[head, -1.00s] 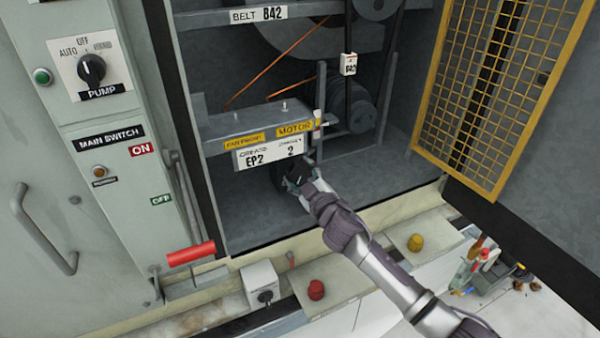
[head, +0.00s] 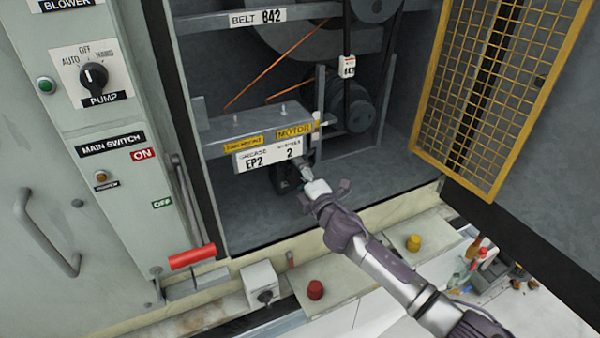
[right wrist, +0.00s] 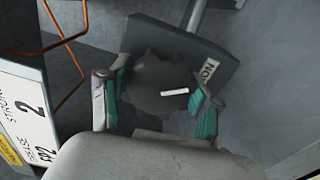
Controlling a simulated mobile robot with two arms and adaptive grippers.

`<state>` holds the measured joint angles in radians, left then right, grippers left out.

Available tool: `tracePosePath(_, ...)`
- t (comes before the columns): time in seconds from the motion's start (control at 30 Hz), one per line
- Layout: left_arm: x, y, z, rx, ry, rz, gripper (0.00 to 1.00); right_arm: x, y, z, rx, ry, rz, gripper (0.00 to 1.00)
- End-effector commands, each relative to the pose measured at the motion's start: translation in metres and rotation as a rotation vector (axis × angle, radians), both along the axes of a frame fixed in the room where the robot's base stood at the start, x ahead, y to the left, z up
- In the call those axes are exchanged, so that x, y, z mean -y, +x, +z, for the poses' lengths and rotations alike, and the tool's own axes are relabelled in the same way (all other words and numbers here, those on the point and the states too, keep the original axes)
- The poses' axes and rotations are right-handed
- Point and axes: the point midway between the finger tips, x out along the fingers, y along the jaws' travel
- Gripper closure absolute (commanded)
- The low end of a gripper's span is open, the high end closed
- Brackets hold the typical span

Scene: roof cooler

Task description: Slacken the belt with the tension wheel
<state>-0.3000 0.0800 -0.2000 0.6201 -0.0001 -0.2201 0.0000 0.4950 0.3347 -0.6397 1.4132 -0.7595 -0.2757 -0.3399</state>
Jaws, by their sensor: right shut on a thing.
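The tension wheel is a dark, lobed knob with a white mark (right wrist: 172,93), seen in the right wrist view in front of a dark plate with a small label (right wrist: 209,69). My right gripper (right wrist: 157,98) is shut on it, with one teal-padded finger at each side. In the head view the dark wheel (head: 283,180) shows below the EP2 sign, partly hidden by the right gripper (head: 303,177). The black belt (head: 348,95) runs down to the motor pulley behind, with a small white tag on it. My left gripper is not in view.
A yellow mesh door (head: 500,85) stands open on the right. A grey shelf (head: 250,122) with the EP2 sign sits just above the wheel. A red-handled lever (head: 192,257) is at the left. Red (head: 315,290) and yellow (head: 413,243) knobs stand on the front ledge.

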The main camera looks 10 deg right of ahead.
Motion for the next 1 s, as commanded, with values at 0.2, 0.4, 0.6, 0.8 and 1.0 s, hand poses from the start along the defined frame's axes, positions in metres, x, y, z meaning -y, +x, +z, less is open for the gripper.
tracePosePath(0.2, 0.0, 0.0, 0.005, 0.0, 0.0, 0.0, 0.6, 0.0, 0.0, 0.001, 0.053, -0.199, 0.001, 0.72)
tracePosePath(0.4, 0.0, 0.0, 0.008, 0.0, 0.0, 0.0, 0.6, -0.001, 0.0, 0.001, 0.098, -0.365, 0.002, 0.72)
tracePosePath(0.6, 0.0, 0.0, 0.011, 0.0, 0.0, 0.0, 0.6, -0.001, -0.001, 0.001, 0.131, -0.491, 0.003, 0.72)
tracePosePath(0.8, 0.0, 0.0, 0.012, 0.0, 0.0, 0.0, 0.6, -0.002, -0.001, 0.0, 0.153, -0.572, 0.002, 0.72)
tracePosePath(1.0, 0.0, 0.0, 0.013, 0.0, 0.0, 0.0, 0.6, -0.002, -0.001, 0.0, 0.163, -0.61, 0.002, 0.72)
